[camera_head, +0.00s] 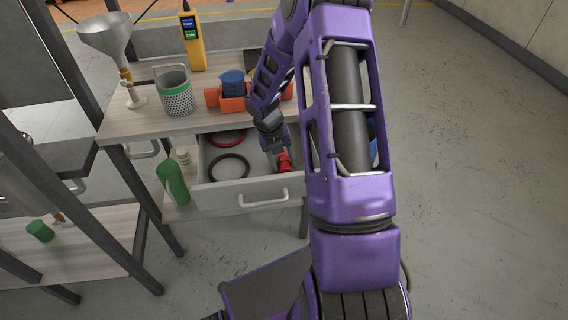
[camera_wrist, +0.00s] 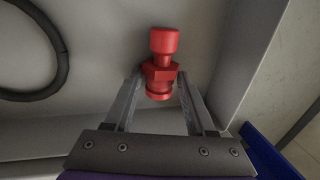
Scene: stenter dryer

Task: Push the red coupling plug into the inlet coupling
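The red coupling plug (camera_head: 285,162) is at the right side of the open drawer (camera_head: 205,160), at the tip of my gripper (camera_head: 279,158). In the wrist view the plug (camera_wrist: 163,68) has a round head and a wider hex collar. My gripper's two fingers (camera_wrist: 161,88) stand on either side of the collar, very close to it. I cannot tell whether they press on it, or whether the plug rests on the drawer floor. I cannot make out the inlet coupling with certainty in either view.
The drawer also holds a red ring (camera_head: 228,137), a black ring (camera_head: 229,167) and a small white item (camera_head: 183,155). The bench above holds a funnel (camera_head: 106,35), a perforated cup (camera_head: 177,92), a yellow meter (camera_head: 192,40) and an orange tray (camera_head: 213,97). Dark frame posts stand left.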

